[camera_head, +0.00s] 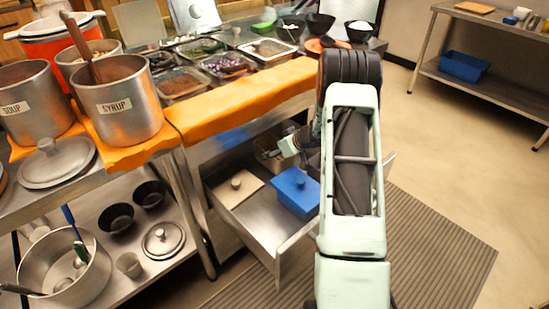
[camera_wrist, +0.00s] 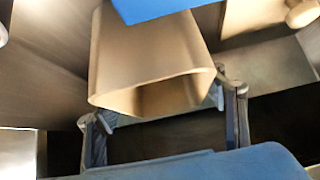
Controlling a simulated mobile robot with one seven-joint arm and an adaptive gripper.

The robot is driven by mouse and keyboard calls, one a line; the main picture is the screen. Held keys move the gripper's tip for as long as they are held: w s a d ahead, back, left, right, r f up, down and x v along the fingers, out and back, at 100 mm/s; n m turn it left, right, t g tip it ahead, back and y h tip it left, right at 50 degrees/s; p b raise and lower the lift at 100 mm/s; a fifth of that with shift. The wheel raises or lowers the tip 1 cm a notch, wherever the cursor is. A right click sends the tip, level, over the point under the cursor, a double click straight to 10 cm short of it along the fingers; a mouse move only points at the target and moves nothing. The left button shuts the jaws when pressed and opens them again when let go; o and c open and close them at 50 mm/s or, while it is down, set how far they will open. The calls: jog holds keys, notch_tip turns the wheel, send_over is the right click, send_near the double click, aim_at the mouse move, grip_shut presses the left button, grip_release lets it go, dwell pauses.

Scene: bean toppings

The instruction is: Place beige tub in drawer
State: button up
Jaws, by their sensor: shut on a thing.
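The open beige tub (camera_wrist: 150,55) is between the fingers of my gripper (camera_wrist: 160,112) in the wrist view, its open rim facing the camera. My gripper is shut on it. In the head view the tub (camera_head: 268,158) is partly hidden by my gripper (camera_head: 288,146), at the back of the pulled-out metal drawer (camera_head: 262,226). I cannot tell if the tub touches the drawer floor.
In the drawer lie a beige lidded container (camera_head: 236,190) and a blue lidded container (camera_head: 298,192), close in front of the tub. The orange-edged counter (camera_head: 245,98) overhangs the drawer's back. Pots marked soup (camera_head: 30,105) and syrup (camera_head: 120,105) stand at left.

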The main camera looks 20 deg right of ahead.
notch_tip(320, 180, down, 2)
jog(key=shift+r, duration=0.1)
jog(key=o, duration=1.3)
jog(key=shift+o, duration=0.2)
jog(key=p+v, duration=0.3)
jog(key=v, duration=0.9)
